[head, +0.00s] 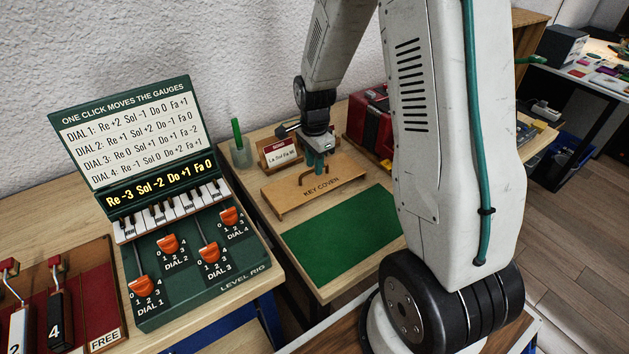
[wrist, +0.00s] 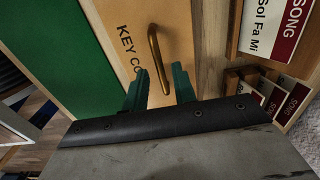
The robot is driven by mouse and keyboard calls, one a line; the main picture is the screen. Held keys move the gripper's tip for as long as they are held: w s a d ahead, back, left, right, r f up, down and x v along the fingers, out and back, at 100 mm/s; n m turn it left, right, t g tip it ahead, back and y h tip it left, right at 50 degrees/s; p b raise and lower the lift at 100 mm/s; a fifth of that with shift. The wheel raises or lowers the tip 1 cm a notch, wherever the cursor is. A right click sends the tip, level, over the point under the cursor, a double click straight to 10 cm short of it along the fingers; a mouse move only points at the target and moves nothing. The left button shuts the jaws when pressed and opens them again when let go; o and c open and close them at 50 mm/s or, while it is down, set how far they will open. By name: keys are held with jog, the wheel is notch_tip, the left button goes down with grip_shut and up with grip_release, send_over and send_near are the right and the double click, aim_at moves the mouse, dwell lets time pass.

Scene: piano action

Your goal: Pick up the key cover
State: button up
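The key cover (head: 318,190) is a flat tan wooden board lettered KEY COVER, with a bronze bar handle standing on it. It lies on the light wood table behind the green mat. In the wrist view the key cover (wrist: 133,20) fills the upper middle, and its curved handle (wrist: 155,58) runs down between my fingers. My gripper (head: 316,165) points down over the handle. In the wrist view my gripper (wrist: 160,85) has its two green fingers apart, one on each side of the handle's near end. I cannot tell whether either finger touches the handle.
The green mat (head: 340,235) lies clear in front of the cover. A SONG card stand (head: 280,153) and a cup with a green pen (head: 240,152) stand behind it. A red box (head: 368,125) is behind right. The level rig (head: 190,260) stands to the left.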

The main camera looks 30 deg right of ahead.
aim_at(315, 178)
jog(key=shift+f, duration=1.5)
grip_shut()
jog(key=shift+r, duration=0.1)
